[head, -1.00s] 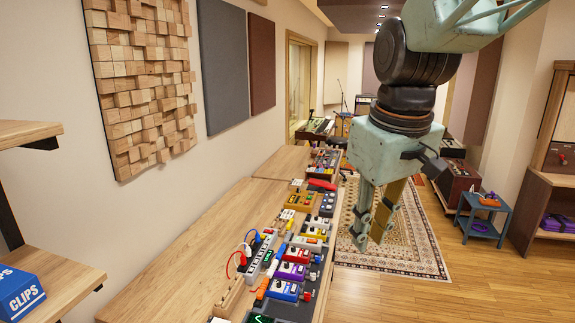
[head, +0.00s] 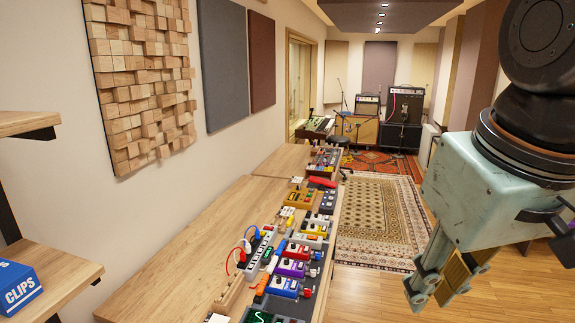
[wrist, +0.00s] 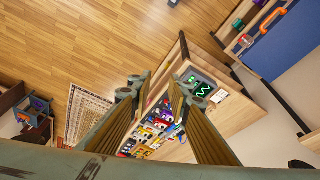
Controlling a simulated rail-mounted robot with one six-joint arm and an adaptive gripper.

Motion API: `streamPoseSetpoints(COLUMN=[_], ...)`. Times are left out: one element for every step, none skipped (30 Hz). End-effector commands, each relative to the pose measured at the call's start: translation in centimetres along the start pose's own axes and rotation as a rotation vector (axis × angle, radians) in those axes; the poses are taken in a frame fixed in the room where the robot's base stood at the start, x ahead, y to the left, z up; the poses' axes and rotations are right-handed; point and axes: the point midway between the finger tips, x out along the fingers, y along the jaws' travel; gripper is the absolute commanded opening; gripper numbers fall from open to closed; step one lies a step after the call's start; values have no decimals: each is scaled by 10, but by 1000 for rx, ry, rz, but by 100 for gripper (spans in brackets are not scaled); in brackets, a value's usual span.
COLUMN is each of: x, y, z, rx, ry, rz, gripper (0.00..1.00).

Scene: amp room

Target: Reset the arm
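My gripper (head: 432,296) is at the lower right of the head view, pointing down. It is to the right of the long wooden bench, over the floor side. In the wrist view, its two fingers (wrist: 156,92) stand apart with a gap between them. The gap shows only the background, so the gripper is open and empty. The fingers touch nothing that I can see.
The wooden bench (head: 190,265) carries several effect pedals (head: 290,268) and a power strip (head: 261,251). A blue CLIPS box (head: 18,288) sits on a shelf at the left. A patterned rug (head: 385,215) and clear floor lie right of the bench.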

Motion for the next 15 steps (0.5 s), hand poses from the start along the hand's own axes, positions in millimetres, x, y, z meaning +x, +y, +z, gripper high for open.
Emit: streamPoseSetpoints(x=[0, -1, -1, -2, -2, -1, -2, -2, -2, -1, -1, -1, -1, -1, -1], y=[0, 0, 1, 1, 1, 0, 0, 0, 0, 0, 0, 0, 0, 0, 0], z=[10, 15, 22, 27, 32, 38, 43, 47, 53, 57, 61, 65, 68, 70, 73], rx=[15, 24, 35, 43, 52, 64, 72, 79, 89, 96, 103, 110, 115, 119, 125], ry=[5, 7, 10, 13, 15, 17, 20, 22, 25, 27, 28, 30, 32, 34, 35], rz=[2, 2, 3, 4, 5, 6, 6, 7, 8, 8, 9, 9, 10, 10, 10], gripper=[17, 17, 17, 17, 17, 17, 17, 17, 17, 17, 17, 17, 17, 17, 17])
